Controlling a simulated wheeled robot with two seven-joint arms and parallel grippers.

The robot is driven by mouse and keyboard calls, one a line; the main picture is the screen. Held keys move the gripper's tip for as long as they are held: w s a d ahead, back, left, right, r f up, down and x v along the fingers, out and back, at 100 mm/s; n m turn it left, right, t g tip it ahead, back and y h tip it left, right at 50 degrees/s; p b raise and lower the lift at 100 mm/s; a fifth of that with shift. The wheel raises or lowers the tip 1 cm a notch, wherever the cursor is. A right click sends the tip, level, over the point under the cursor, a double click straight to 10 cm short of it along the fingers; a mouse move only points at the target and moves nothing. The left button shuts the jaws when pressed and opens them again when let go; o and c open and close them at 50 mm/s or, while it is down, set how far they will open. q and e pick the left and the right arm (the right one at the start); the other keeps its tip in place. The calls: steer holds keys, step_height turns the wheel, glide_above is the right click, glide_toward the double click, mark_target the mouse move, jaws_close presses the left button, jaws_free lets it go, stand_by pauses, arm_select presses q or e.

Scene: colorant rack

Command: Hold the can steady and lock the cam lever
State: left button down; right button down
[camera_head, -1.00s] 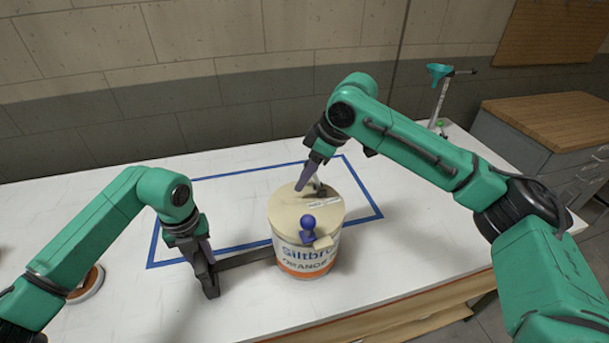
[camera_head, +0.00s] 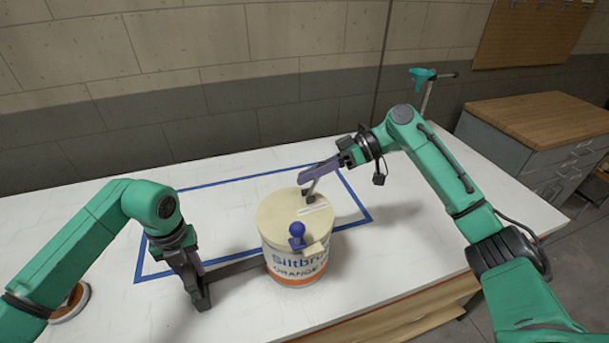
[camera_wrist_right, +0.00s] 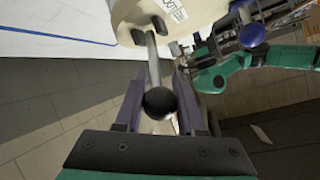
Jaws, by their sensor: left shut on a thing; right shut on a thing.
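The can (camera_head: 290,262) stands upright on the white table, with a cream lid (camera_head: 280,213) and a blue and orange label. My left gripper (camera_head: 236,268) is at the can's left side, shut on it, with a long dark finger reaching to its wall; the contact is partly hidden. The cam lever (camera_head: 308,190) rises from the far right of the lid, tilted. In the right wrist view the lever (camera_wrist_right: 152,60) ends in a black ball knob (camera_wrist_right: 160,103) between the fingers. My right gripper (camera_head: 306,178) is shut on the lever, its fingers pointing left.
Blue tape (camera_head: 225,179) outlines a rectangle on the table. A round item (camera_head: 72,303) lies at left. A wooden-topped cabinet (camera_head: 540,125) stands at right.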

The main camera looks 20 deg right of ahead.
arm_select(q)
steer(key=shift+a, duration=0.1)
arm_select(e)
steer(key=shift+d+f+y, duration=0.1)
steer(key=shift+d+y, duration=0.35)
steer(key=shift+y, duration=0.25)
arm_select(q)
steer(key=shift+f, duration=0.1)
arm_select(e)
steer(key=c, duration=0.5)
jaws_free()
arm_select(q)
steer(key=c, duration=0.5)
jaws_free()
arm_select(e)
steer(key=v, duration=1.2)
steer(key=shift+d+f, duration=0.1)
steer(key=shift+f, duration=0.05)
